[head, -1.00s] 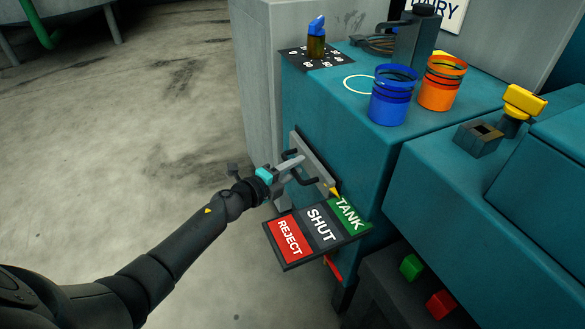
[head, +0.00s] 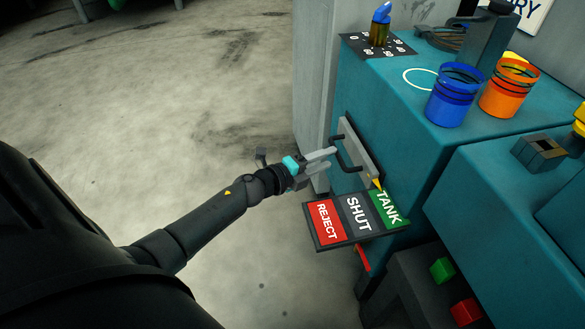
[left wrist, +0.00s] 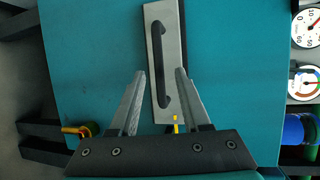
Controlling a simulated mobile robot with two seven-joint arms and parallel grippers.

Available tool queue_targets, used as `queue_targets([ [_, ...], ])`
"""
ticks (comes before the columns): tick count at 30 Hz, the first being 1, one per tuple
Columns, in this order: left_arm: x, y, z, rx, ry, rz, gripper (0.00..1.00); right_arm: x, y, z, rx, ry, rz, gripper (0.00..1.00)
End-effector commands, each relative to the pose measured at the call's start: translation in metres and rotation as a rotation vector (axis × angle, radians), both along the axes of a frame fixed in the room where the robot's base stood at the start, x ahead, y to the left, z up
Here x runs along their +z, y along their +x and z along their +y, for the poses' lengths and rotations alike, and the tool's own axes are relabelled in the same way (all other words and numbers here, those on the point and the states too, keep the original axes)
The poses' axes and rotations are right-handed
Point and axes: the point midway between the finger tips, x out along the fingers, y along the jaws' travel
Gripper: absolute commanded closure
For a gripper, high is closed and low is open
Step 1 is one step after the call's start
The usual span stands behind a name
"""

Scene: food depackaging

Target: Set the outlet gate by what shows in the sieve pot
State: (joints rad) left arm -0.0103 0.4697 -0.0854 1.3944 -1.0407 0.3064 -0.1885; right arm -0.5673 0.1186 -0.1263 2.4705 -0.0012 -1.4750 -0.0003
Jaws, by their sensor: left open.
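The outlet gate is a grey plate (head: 368,158) with a black bar handle (head: 342,150) on the teal machine's side. Its yellow pointer (head: 377,184) is at the green TANK field (head: 388,208) of the label board, beside SHUT (head: 358,216) and REJECT (head: 327,223). My left gripper (head: 328,160) is open and empty, its fingertips close to the handle. In the left wrist view the handle (left wrist: 160,65) shows between the spread fingers, not gripped. A blue pot (head: 450,108) and an orange pot (head: 503,101) stand on top; their contents cannot be made out. My right gripper is not in view.
A blue-capped amber bottle (head: 380,30) stands on a dark numbered mat (head: 350,42), near a white ring marking (head: 407,83). A green block (head: 443,269) and a red block (head: 466,311) show low at the right. Open floor lies left of the machine.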

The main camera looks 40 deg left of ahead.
Motion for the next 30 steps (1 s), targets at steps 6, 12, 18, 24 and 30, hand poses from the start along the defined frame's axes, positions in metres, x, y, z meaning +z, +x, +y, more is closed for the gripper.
queue_targets([
  [6, 0.008, -0.038, 0.011, 0.0, -0.001, 0.004, 0.53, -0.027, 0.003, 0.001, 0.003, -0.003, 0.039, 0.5],
  [12, 0.014, -0.069, 0.021, 0.001, -0.001, 0.002, 0.53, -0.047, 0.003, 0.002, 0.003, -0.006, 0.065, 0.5],
  [18, 0.017, -0.088, 0.027, -0.001, -0.002, 0.002, 0.53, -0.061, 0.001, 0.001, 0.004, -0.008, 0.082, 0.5],
  [24, 0.018, -0.093, 0.029, -0.001, 0.0, -0.001, 0.53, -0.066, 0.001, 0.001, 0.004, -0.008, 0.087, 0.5],
  [30, 0.018, -0.093, 0.029, -0.001, 0.0, -0.001, 0.53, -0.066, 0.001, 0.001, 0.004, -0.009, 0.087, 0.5],
])
